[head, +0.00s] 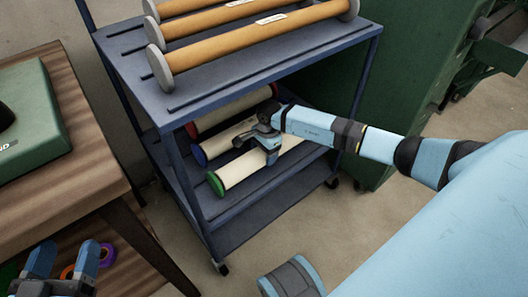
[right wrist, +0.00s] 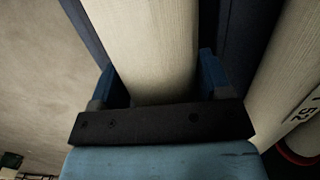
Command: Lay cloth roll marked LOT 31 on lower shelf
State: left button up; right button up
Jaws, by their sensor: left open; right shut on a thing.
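My right gripper (head: 268,146) reaches into the blue cart and is shut on a cream cloth roll (head: 245,170) with a green end. In the right wrist view the held roll (right wrist: 155,45) runs between both fingers (right wrist: 160,85). No marking shows on it, so LOT 31 cannot be read. My left gripper (head: 68,262) is open and empty at the bottom left, near the wooden table.
Several orange-brown rolls (head: 225,45) lie on the upper shelf (head: 300,58). The cart's posts (head: 190,195) stand close. A green cabinet (head: 405,90) stands behind.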

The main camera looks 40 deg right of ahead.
pick_arm(q)
jog(key=shift+f, duration=0.15)
pick_arm(e)
jog(key=shift+f, duration=0.15)
jog(key=o, duration=1.3)
pick_arm(q)
jog(key=shift+a, duration=0.1)
pick_arm(e)
jog(key=r+p, duration=0.1)
jog(key=r, duration=0.2)
jog(key=shift+d+r, duration=0.2)
pick_arm(q)
jog(key=s+n+p, duration=0.1)
jog(key=p, duration=0.1)
jog(key=s+d+r+n+g+p, duration=0.1)
jog(key=p, duration=0.1)
jog(key=shift+s+d+n+y, duration=0.1)
jog(key=shift+d+n+y, duration=0.1)
jog(key=shift+n+y, duration=0.15)
pick_arm(e)
jog(key=r, duration=0.3)
jog(key=d+r, duration=0.1)
jog(key=r, duration=0.6)
jog(key=shift+d+r, duration=0.15)
jog(key=shift+r, duration=0.05)
pick_arm(q)
jog(key=shift+r, duration=0.25)
